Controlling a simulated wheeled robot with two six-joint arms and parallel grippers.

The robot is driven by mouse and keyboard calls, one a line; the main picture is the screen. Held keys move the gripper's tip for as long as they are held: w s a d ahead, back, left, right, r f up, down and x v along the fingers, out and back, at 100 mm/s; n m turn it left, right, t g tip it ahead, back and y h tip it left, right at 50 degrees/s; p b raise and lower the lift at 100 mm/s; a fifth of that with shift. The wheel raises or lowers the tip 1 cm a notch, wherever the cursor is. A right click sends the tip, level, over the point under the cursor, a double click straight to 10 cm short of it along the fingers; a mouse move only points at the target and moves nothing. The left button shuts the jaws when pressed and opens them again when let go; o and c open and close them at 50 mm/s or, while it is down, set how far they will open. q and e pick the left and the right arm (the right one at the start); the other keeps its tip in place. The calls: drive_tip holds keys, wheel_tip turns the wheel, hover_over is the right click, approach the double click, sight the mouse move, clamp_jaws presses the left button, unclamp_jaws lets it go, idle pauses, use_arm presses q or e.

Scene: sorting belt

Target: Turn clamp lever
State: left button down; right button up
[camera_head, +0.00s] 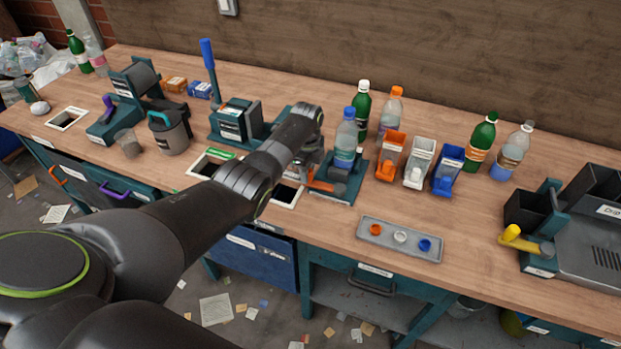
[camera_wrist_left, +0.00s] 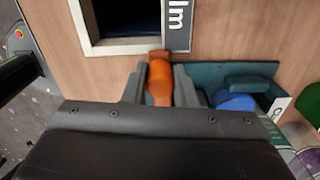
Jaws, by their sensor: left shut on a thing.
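The orange clamp lever (camera_head: 325,187) sticks out to the left of a small teal clamp stand (camera_head: 346,193) near the front of the bench. A clear bottle with a blue cap (camera_head: 346,140) stands upright at this stand. My left gripper (camera_head: 309,176) reaches down beside the bottle at the lever, partly hidden by its own wrist. In the left wrist view the orange lever (camera_wrist_left: 160,80) sits between the two grey fingers, which are shut on it. A rounded blue part (camera_wrist_left: 235,102) lies to the right of the fingers. My right gripper is not in view.
A framed opening (camera_head: 286,194) is just left of the stand. Orange, white and blue bins (camera_head: 419,163) and several bottles stand to the right. A grey tray (camera_head: 399,239) with caps lies in front. Bare bench lies between this tray and the yellow-handled machine (camera_head: 520,240).

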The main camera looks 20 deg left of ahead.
use_arm(q)
drive_tip(key=shift+w+m, duration=0.3)
drive_tip(key=shift+r, duration=0.1)
drive_tip(key=c, duration=1.2)
unclamp_jaws()
drive_tip(key=shift+o, duration=0.2)
drive_tip(key=shift+r, duration=0.3)
wheel_tip(320, 180, up, 17)
drive_tip(key=b, duration=0.1)
drive_tip(key=shift+f+b, duration=0.15)
drive_tip(key=shift+b, duration=0.15)
drive_tip(key=shift+s+f, duration=0.1)
